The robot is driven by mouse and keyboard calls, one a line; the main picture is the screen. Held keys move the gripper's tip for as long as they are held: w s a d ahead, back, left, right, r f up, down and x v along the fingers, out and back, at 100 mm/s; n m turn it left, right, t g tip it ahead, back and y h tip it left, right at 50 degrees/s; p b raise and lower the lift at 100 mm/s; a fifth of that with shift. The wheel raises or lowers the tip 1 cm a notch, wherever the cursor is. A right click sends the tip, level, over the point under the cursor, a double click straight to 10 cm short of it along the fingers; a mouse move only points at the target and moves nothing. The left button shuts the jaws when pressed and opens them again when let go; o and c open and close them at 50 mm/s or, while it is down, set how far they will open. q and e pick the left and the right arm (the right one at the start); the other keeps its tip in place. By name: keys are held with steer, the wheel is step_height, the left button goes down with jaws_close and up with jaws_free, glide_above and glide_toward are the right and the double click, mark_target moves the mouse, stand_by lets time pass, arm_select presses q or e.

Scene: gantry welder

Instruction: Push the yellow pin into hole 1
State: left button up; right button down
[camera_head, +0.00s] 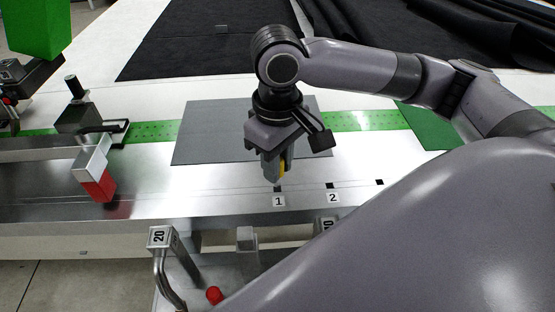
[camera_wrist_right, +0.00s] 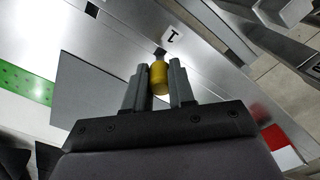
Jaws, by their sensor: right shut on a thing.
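The yellow pin (camera_wrist_right: 158,78) is held between the two fingers of my right gripper (camera_wrist_right: 160,76). In the head view only a thin strip of the pin (camera_head: 282,167) shows beside the fingers of the right gripper (camera_head: 272,172). The gripper points down at the metal beam, just above hole 1 (camera_head: 278,189), a small dark square by the label "1". In the wrist view hole 1 (camera_wrist_right: 160,51) lies just past the pin's tip. Whether the tip touches or enters it I cannot tell. My left gripper is not in view.
Hole 2 (camera_head: 330,185) and another dark hole (camera_head: 379,182) lie to the right on the beam. A grey plate (camera_head: 215,130) lies behind. A clamp with a red block (camera_head: 98,187) stands at left. A post marked 20 (camera_head: 160,237) stands in front.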

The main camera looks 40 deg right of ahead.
steer(key=shift+f, duration=1.8)
steer(key=c, duration=0.9)
jaws_free()
steer(key=shift+o, duration=0.2)
steer(key=shift+r+p, duration=0.4)
steer(key=shift+r, duration=3.15)
